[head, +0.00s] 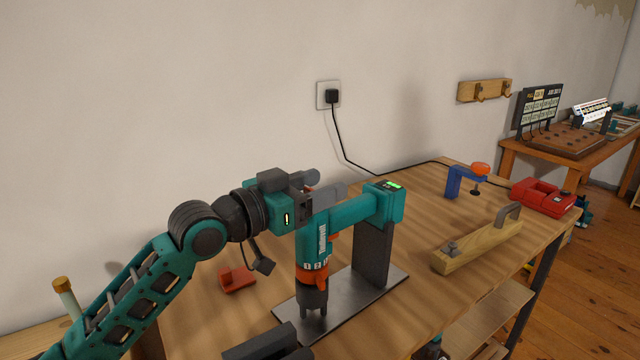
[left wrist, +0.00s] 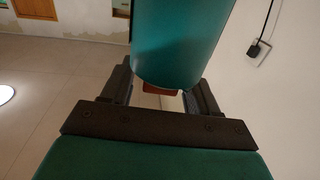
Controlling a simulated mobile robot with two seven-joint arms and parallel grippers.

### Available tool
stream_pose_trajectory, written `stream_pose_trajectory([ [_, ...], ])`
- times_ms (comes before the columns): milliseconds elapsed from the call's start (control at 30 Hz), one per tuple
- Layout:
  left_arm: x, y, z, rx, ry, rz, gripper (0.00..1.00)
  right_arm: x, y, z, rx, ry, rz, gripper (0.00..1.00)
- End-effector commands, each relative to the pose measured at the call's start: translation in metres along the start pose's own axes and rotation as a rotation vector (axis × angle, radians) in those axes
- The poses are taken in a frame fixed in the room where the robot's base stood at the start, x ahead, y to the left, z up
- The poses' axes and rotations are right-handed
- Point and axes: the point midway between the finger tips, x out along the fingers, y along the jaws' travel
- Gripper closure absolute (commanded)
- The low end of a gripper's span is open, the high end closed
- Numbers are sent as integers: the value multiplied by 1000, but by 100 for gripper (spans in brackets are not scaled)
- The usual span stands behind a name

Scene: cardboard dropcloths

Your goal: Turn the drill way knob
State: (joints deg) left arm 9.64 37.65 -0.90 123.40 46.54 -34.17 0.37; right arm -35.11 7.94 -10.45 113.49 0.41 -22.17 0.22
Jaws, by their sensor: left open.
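The teal drill (head: 345,215) is held in a dark stand (head: 372,255) on the workbench, its chuck pointing down. A small orange-red part (head: 334,240) shows on its side; I cannot tell if this is the way knob. My left gripper (head: 320,184) is open at the upper left end of the drill body. In the left wrist view, the drill's teal body (left wrist: 178,45) covers much of the space between the fingers (left wrist: 160,92). A dark red part (left wrist: 160,90) shows just below that body, between the fingers. Contact is unclear. My right gripper is not recognisable.
The stand's metal base plate (head: 345,300) lies on the bench. Dark blocks (head: 262,342) show at the bottom edge. A cord runs from the wall socket (head: 328,95).

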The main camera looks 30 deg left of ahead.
Motion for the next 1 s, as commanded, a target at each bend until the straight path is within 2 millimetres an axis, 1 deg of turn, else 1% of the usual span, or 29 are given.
stream_pose_trajectory([
  [133,5,0,0,0,0,1,40,0,1,-1,-1,2,1,57],
  [367,5,0,0,0,0,1,40,0,1,-1,-3,3,2,57],
  [467,5,0,0,0,0,1,48,-1,2,-2,-6,4,2,57],
  [900,5,0,0,1,0,1,90,-1,3,-2,-10,5,1,57],
  [933,5,0,0,0,0,1,92,-1,3,-2,-10,5,1,57],
  [1000,5,0,0,1,0,1,92,-1,3,-2,-10,5,1,57],
])
